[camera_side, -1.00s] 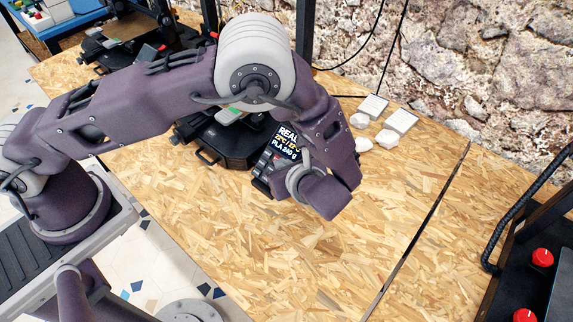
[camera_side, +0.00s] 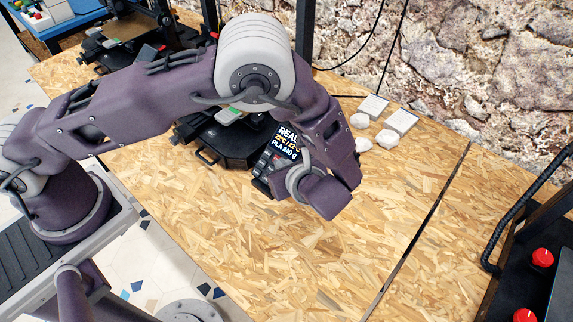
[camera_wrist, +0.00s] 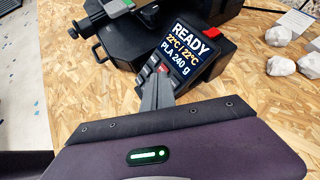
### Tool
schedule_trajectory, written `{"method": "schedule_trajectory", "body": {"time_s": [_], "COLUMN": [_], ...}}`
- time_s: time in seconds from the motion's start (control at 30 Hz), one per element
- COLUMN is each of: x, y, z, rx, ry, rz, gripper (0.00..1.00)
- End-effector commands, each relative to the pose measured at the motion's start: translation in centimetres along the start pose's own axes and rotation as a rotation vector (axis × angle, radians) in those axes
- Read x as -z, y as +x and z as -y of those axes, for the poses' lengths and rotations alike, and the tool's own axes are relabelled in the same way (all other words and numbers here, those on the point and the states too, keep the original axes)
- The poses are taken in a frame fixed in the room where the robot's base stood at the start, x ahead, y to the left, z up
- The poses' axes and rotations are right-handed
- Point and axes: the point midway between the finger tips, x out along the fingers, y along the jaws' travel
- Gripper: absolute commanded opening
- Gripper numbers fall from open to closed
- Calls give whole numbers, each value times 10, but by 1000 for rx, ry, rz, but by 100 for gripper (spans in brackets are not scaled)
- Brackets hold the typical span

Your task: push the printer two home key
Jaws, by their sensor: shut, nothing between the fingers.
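The printer (camera_wrist: 140,42) in front of me is black, with a tilted control box (camera_wrist: 200,50) at its near right corner. Its screen reads READY, 22°C / 22°C, PLA 240 g; the screen also shows in the side view (camera_side: 287,143). No home marking is readable. My wrist hides the fingertips in the side view.
White lumps (camera_side: 363,144) and pale flat blocks (camera_side: 401,121) lie right of the printer. Another printer (camera_side: 120,45) stands at the back left. A dark machine with red buttons (camera_side: 542,257) is at the right. The near wooden bench top (camera_side: 250,240) is clear.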

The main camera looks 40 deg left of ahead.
Motion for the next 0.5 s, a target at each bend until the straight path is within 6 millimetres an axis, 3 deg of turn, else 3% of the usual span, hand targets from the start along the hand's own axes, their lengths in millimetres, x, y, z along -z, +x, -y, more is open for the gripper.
{"method": "schedule_trajectory", "body": {"time_s": [0.5], "x": [3], "y": [5], "z": [4], "rx": [0], "ry": [0], "rz": [0], "gripper": [0]}}
